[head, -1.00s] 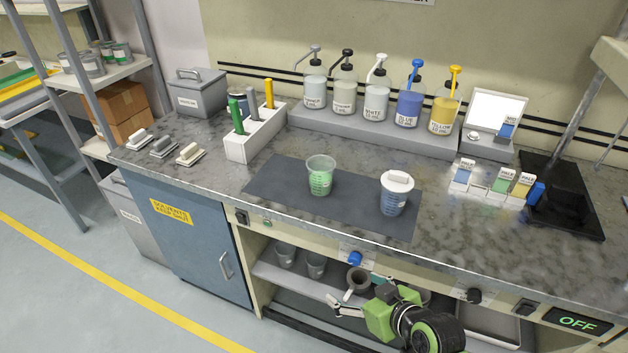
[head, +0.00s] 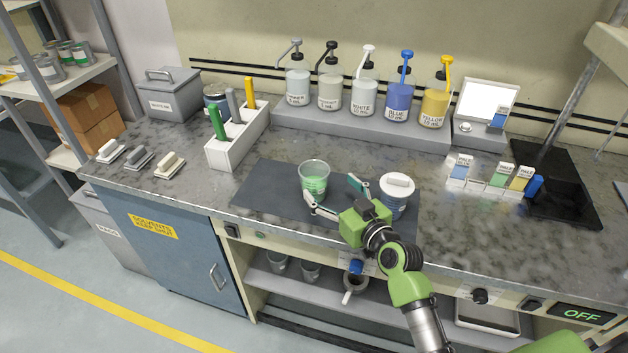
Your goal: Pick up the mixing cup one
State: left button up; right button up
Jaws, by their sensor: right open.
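A clear mixing cup (head: 314,178) with green contents stands upright on the dark mat (head: 262,190) on the counter. A second cup (head: 395,202) with blue contents and a white lid stands on the same mat to its right. I cannot tell from labels which is cup one. My right gripper (head: 333,194) is open and empty, just right of and in front of the green cup. One finger is close to the cup's lower front and the other is between the two cups. Contact cannot be told. My left gripper is not in view.
Pump bottles (head: 363,96) stand on a raised grey ledge behind the mat. A white holder (head: 236,142) with coloured handles is to the left. Small colour cards (head: 493,176) stand to the right. The counter's front edge lies under my right arm.

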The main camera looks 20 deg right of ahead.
aim_at(324, 181)
jog(key=x, duration=0.3)
jog(key=shift+f, duration=0.15)
jog(key=shift+w+a, duration=0.1)
jog(key=shift+w, duration=0.15)
jog(key=x, duration=0.1)
jog(key=p+x, duration=0.1)
jog(key=x, duration=0.2)
jog(key=shift+a+r+p, duration=0.25)
jog(key=shift+r+p, duration=0.1)
jog(key=shift+p, duration=0.05)
jog(key=shift+w+f, duration=0.1)
jog(key=shift+w, duration=0.2)
jog(key=shift+s, duration=0.1)
jog(key=c, duration=1.4)
